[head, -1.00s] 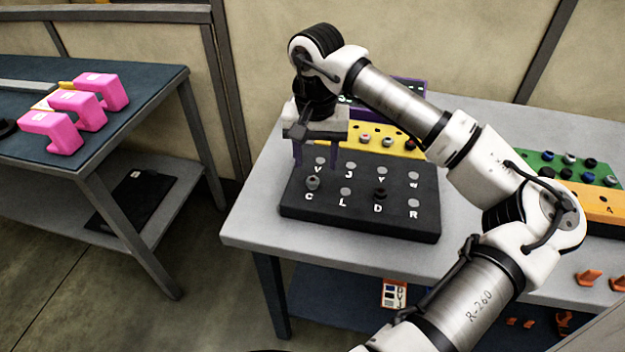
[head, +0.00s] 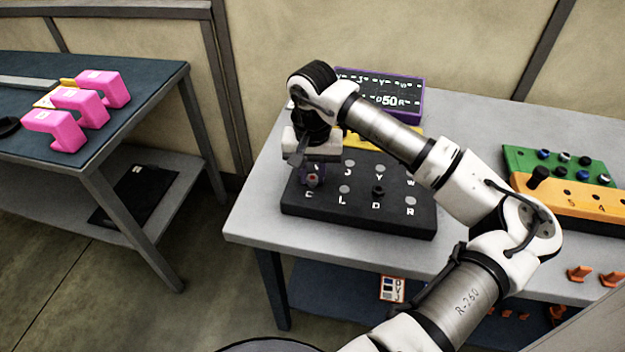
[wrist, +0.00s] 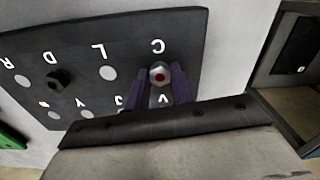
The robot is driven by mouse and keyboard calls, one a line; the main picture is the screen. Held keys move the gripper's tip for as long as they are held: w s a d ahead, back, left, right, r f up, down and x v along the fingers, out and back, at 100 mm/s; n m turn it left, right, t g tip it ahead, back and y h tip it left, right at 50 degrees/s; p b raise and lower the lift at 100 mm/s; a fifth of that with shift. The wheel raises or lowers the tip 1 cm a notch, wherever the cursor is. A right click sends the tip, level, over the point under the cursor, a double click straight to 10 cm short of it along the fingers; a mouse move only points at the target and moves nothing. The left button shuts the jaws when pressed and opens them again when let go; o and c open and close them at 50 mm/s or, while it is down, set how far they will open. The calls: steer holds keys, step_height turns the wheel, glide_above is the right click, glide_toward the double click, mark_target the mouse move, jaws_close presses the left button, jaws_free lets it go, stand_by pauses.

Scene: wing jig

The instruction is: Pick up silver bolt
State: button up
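The silver bolt (head: 311,180) stands at the C position of the black board (head: 350,222). I cannot tell how close each finger is to the bolt. In the head view my gripper (head: 312,176) points down at the board's left side and partly hides the bolt.
A black bolt (head: 378,190) stands at D on the same board. A yellow board (head: 410,148) and a purple-edged board (head: 392,92) lie behind. Green (head: 520,158) and orange (head: 560,193) boards are at the right. Bare grey table lies left and in front.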

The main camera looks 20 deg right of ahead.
mark_target(312, 177)
steer(key=shift+c, duration=1)
steer(key=shift+r, duration=0.1)
step_height(312, 177, up, 20)
steer(key=b, duration=0.3)
